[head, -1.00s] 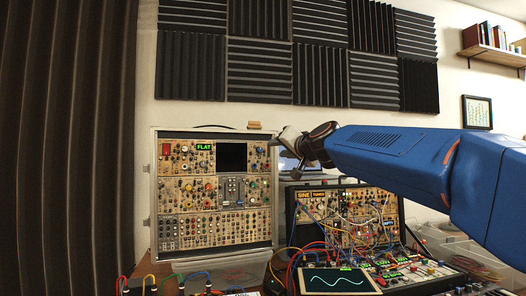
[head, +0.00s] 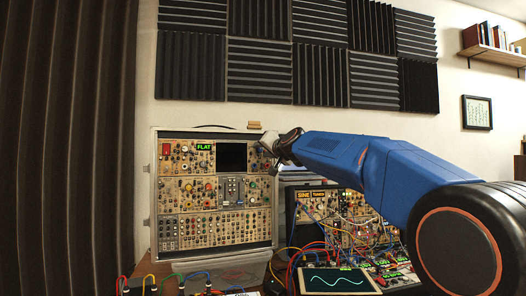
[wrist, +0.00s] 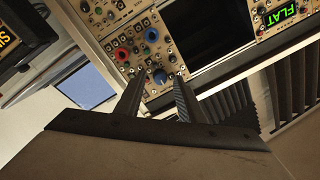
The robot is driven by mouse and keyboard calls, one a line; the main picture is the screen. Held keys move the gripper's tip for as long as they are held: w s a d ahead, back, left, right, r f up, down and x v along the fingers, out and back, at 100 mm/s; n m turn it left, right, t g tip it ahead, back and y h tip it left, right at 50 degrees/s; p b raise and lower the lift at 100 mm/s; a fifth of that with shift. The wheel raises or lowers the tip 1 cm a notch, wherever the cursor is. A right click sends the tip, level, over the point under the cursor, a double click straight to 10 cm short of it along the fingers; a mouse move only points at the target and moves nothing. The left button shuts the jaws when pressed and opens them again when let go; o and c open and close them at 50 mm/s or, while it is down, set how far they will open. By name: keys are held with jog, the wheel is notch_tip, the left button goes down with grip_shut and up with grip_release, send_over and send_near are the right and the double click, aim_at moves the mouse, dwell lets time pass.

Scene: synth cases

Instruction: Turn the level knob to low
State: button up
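My gripper (head: 270,146) is at the upper right corner of the tall synth case (head: 154,200) in the head view. In the wrist view my gripper (wrist: 159,76) is open, its two dark fingers apart, pointing at a tan panel (wrist: 135,45). A blue knob (wrist: 160,77) shows between the fingertips, with a gap on each side; I cannot tell how far beyond the tips it is. A red knob (wrist: 121,54) and a dark blue knob (wrist: 151,35) sit on the same panel. Labels are too small to read, so I cannot tell which is the level knob.
A second synth (head: 345,207) with many patch cables stands right of the tall case. A tablet with a wave (head: 338,281) lies in front.

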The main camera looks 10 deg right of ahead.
jog(key=shift+w, duration=0.15)
grip_shut()
